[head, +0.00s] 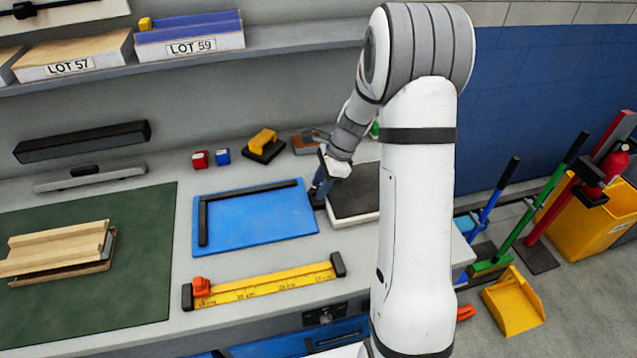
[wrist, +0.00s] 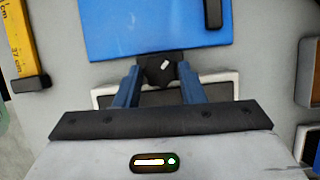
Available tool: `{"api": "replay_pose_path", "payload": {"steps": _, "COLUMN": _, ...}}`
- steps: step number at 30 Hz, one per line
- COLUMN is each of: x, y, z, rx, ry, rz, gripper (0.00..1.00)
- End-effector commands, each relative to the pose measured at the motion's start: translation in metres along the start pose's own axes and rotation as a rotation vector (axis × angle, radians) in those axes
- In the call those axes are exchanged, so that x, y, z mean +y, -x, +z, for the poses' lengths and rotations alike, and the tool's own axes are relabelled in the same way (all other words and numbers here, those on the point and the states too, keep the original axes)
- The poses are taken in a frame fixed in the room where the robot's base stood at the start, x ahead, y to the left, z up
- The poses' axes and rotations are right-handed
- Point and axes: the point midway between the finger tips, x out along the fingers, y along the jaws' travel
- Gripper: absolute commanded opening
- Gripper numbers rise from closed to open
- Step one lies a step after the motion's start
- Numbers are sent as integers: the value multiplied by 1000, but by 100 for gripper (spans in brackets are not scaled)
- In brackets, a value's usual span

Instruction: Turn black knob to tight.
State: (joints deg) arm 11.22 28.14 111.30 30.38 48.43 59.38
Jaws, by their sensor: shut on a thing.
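The black knob (wrist: 153,75), with a short white mark on top, sits between the blue fingers of my gripper (wrist: 159,67) in the wrist view. The fingers are shut on its sides. The white mark is slanted, and no "tight" label can be read. In the head view my gripper (head: 320,188) points down at the left edge of a dark pad with a white rim (head: 357,218). The knob is mostly hidden there by the fingers.
A blue board (head: 255,225) with a black L-shaped bar lies just left of my gripper. A yellow ruler (head: 270,283) lies in front. A yellow-handled block (head: 263,145) and red and blue cubes stand behind. A green mat (head: 140,250) holds wooden pieces at left.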

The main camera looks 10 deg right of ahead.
Motion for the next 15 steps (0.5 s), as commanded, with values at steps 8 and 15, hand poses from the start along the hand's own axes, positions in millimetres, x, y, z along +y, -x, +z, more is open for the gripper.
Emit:
{"api": "replay_pose_path", "payload": {"steps": 8, "x": 4, "y": 0, "z": 2, "rx": -2, "ry": -227, "rz": -88, "gripper": 13}}
{"api": "replay_pose_path", "payload": {"steps": 15, "x": 5, "y": 0, "z": 3, "rx": -2, "ry": -414, "rz": -167, "gripper": 13}}
